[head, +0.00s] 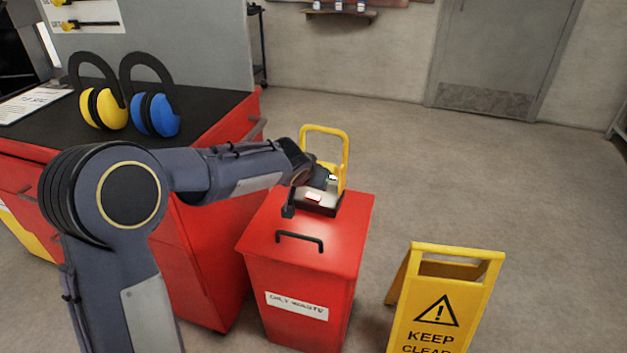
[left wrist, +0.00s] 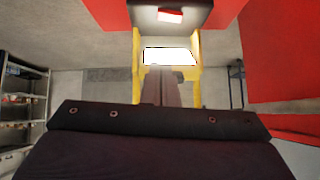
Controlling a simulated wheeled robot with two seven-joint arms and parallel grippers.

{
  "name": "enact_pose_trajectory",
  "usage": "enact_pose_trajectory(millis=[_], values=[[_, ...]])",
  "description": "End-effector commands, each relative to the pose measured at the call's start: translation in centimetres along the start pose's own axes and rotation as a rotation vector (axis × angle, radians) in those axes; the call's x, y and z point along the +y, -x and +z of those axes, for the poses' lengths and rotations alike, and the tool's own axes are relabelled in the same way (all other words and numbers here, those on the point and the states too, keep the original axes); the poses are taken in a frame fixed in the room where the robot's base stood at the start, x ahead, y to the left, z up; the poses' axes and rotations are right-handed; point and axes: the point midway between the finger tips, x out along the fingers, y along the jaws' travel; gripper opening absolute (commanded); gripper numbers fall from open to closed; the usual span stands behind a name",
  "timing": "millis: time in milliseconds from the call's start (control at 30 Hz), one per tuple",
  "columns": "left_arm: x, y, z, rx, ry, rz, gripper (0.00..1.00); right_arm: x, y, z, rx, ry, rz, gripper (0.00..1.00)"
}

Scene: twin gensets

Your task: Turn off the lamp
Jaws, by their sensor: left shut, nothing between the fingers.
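The lamp is a work light with a yellow tube frame (head: 345,150) and a dark base (head: 318,206), standing on a red bin. In the left wrist view its panel (left wrist: 168,56) glows white between yellow uprights. A small red-and-white switch (head: 314,197) sits on the base; it also shows in the left wrist view (left wrist: 170,15). My left gripper (head: 328,180) is shut and empty, at the lamp's frame just above the base. In the left wrist view its fingers (left wrist: 160,72) overlap the panel's lower edge; contact cannot be told. The right gripper is out of view.
The red waste bin (head: 275,262) has a black handle on its lid. A red cabinet (head: 203,250) with yellow and blue ear defenders (head: 152,110) stands to the left. A yellow floor sign (head: 430,310) stands to the right. The floor beyond the bin is clear.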

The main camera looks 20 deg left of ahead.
Motion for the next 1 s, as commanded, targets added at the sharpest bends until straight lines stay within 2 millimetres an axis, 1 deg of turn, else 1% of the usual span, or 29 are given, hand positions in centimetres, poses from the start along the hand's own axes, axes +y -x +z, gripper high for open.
enact_pose_trajectory(millis=[33,167,433,633,800,1000], values=[[0.0,0.5,0.0,0.001,0.000,0.000,0.00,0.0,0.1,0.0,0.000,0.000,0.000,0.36],[0.0,0.9,0.1,-0.001,0.001,0.000,0.00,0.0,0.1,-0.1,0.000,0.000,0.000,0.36],[0.0,0.9,0.1,-0.001,0.000,-0.001,0.00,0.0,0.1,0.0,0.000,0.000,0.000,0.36],[-0.6,0.8,0.1,0.002,-0.041,-0.047,0.00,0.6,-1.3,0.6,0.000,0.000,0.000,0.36],[-0.8,1.1,-0.2,0.002,-0.051,-0.060,0.00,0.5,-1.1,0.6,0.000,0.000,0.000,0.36],[-0.8,0.9,-0.2,0.001,-0.051,-0.060,0.00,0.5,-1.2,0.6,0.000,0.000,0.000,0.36]])
